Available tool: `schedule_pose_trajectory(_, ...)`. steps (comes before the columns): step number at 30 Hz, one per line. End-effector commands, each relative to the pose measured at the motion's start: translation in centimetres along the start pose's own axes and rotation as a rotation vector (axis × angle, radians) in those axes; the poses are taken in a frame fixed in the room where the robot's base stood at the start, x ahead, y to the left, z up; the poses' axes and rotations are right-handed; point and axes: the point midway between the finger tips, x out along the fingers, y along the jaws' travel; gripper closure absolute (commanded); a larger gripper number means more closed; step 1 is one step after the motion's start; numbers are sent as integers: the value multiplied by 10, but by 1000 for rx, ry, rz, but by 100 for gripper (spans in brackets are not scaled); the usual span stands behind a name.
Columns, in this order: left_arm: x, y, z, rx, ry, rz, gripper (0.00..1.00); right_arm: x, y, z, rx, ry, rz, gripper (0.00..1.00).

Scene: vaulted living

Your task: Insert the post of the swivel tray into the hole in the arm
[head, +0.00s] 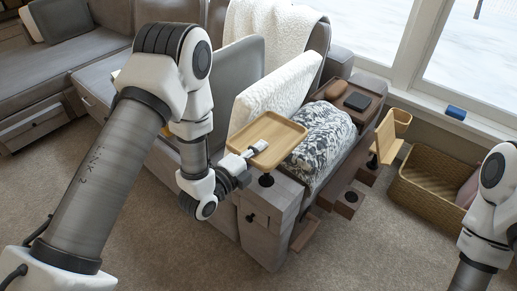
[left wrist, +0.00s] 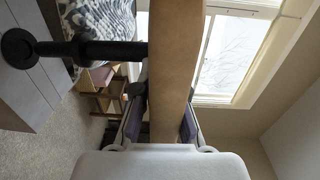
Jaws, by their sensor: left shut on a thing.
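The swivel tray (head: 268,136) is a light wooden tray with a raised rim. My left gripper (head: 255,149) is shut on its near left edge and holds it roughly level over the front of the grey sofa arm (head: 272,198). In the left wrist view, the tray (left wrist: 176,60) is edge-on between the fingers (left wrist: 160,122). Its black post (left wrist: 110,50) points to the black round collar (left wrist: 17,48) on the arm. The post's narrow end meets or overlaps the collar; I cannot tell whether it is inside the hole. My right gripper is out of view.
A patterned cushion (head: 323,138) and a white cushion (head: 278,92) sit just behind the tray. A second wooden piece (head: 385,140) stands on the far side. A woven basket (head: 425,185) is on the carpet at right. The front carpet is clear.

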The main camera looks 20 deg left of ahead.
Motion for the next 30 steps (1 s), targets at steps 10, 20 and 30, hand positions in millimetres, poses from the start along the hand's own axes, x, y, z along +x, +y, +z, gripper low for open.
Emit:
schedule_pose_trajectory(10,1,22,0,1,0,-2,100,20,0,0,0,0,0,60)
schedule_pose_trajectory(20,2,42,0,1,0,-2,100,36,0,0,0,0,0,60)
schedule_pose_trajectory(30,2,62,0,0,0,-1,100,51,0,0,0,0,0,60)
